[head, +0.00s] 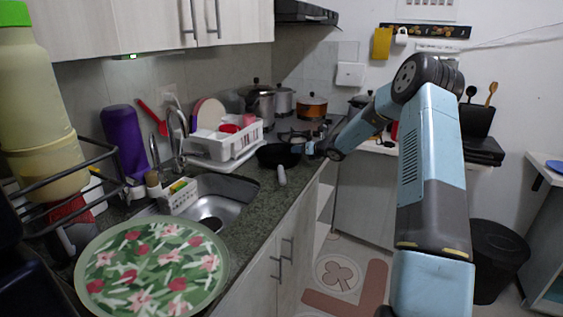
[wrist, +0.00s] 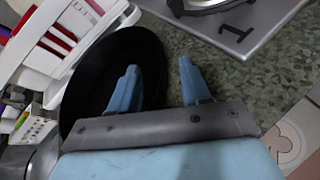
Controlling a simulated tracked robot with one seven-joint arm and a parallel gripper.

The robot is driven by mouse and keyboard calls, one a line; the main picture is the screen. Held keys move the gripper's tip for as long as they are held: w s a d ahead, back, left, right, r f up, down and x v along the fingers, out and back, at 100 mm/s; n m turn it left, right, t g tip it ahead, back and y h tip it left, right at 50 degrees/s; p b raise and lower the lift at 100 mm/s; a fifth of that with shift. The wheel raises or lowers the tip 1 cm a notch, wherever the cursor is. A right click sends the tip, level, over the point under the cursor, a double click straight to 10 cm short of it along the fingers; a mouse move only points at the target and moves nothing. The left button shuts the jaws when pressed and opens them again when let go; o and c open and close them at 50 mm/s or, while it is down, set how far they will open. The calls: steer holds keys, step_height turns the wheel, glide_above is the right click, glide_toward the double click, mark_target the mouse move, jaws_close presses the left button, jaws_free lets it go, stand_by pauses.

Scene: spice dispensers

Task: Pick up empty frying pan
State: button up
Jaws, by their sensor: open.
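The black frying pan (head: 278,156) sits on the granite counter beside the dish rack, its grey handle (head: 282,175) pointing toward the front. No food shows in the visible part of it. In the wrist view the dark pan (wrist: 96,75) fills the left middle. My gripper (wrist: 160,80) is open, with two blue fingers apart. The left finger overlaps the inside of the pan and the right finger overlaps the counter, so the pan's rim lies between them in the picture. I cannot tell its height over the rim. In the head view my gripper (head: 312,148) is just right of the pan.
A white dish rack (head: 222,150) stands left of the pan, and a sink (head: 222,195) is nearer. A stove (head: 300,133) and several pots are behind. A floral tray (head: 150,268) and a yellowish bottle (head: 35,100) are at the front left. Open floor lies right of the counter.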

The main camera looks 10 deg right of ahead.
steer(key=shift+w+a+f, duration=0.2)
steer(key=shift+w+a, duration=0.15)
steer(key=shift+w, duration=0.25)
steer(key=shift+s, duration=0.1)
jaws_close()
